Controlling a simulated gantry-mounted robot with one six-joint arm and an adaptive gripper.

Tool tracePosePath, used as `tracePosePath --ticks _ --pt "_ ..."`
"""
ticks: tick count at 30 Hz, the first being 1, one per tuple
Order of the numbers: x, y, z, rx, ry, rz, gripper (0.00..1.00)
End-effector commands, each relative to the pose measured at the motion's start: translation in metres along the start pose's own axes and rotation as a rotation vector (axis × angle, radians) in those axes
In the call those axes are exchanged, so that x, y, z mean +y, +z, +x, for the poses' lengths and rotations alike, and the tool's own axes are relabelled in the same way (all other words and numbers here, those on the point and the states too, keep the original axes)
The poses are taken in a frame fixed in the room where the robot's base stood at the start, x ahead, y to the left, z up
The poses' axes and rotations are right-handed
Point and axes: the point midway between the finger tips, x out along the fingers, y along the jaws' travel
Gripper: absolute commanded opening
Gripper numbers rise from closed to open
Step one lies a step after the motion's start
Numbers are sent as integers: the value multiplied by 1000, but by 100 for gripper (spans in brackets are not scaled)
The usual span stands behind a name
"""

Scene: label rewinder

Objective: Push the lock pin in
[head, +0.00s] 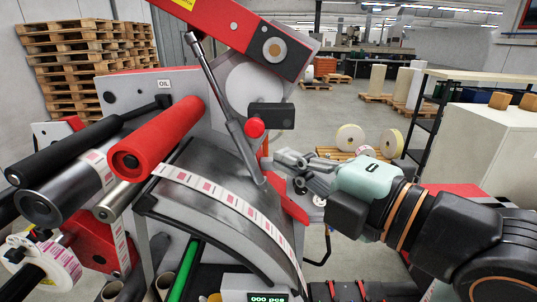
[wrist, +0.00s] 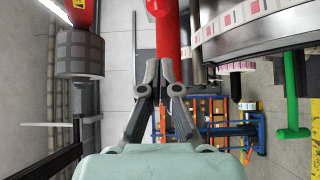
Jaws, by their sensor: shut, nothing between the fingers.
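A red round knob (head: 254,128), which looks like the lock pin's head, sits at the left end of a black block (head: 272,115) on the machine's upper arm. My gripper (head: 279,160) is shut and empty, below and right of this knob and apart from it. In the wrist view my closed fingertips (wrist: 165,62) overlap a red bar (wrist: 167,35) at top centre. I cannot tell whether they touch it. A red rounded end (wrist: 158,8) shows at the top edge; whether it is the same knob is unclear.
A red roller (head: 160,138) and black rollers stand left. A slanted metal rod (head: 213,85) crosses the machine, and the label strip (head: 222,200) runs over the curved grey plate. In the wrist view a dark knurled cylinder (wrist: 80,53) is left of my fingers.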

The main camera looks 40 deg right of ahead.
Motion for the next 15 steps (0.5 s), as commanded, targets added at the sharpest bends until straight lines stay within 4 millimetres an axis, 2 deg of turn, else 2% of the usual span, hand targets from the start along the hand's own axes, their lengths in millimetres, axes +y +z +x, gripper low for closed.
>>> tracePosePath --ticks 3,6,15 --pt "-2 1 -24 -4 1 -3 0" --pt "-1 0 -35 -1 0 -2 0" --pt "0 -1 -43 2 0 -1 0"
